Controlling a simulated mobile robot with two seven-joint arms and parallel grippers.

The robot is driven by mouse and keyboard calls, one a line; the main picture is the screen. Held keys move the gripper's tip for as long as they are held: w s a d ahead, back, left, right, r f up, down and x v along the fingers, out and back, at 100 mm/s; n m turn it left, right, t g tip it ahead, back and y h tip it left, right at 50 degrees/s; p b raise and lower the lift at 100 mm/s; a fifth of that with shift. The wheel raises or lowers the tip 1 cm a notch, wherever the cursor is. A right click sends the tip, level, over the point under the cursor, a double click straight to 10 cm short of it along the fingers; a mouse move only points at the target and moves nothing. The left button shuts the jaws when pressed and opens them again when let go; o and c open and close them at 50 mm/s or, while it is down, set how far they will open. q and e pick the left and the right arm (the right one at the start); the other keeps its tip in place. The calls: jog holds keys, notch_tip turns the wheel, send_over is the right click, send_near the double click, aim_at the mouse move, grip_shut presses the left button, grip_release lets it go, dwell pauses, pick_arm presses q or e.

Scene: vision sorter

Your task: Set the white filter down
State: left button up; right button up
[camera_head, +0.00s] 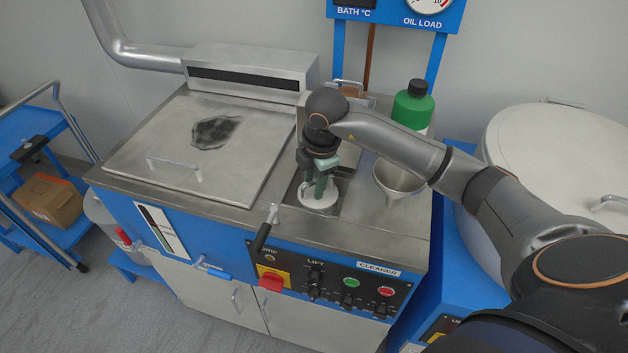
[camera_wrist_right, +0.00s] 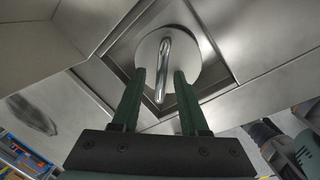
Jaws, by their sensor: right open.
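The white filter (camera_head: 317,203) is a round white disc on the front part of the machine's steel top. In the right wrist view its disc (camera_wrist_right: 190,62) has a shiny metal bar handle (camera_wrist_right: 165,62) and lies over a square recess (camera_wrist_right: 120,53). My right gripper (camera_head: 315,189) points down at it. In the wrist view the green fingers (camera_wrist_right: 160,74) are apart, one on each side of the handle, with gaps visible. Whether the disc rests fully on the recess is hard to tell. My left gripper is not in view.
A flat lid with a handle (camera_head: 170,150) covers the left of the machine. A lever (camera_head: 265,232) rises at the front edge, above the control panel (camera_head: 330,287).

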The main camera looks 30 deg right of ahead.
aim_at(319, 201)
notch_tip(319, 201, up, 12)
jog(key=s, duration=0.2)
jog(key=shift+s+b, duration=0.15)
jog(key=shift+b, duration=0.2)
jog(key=shift+a, duration=0.15)
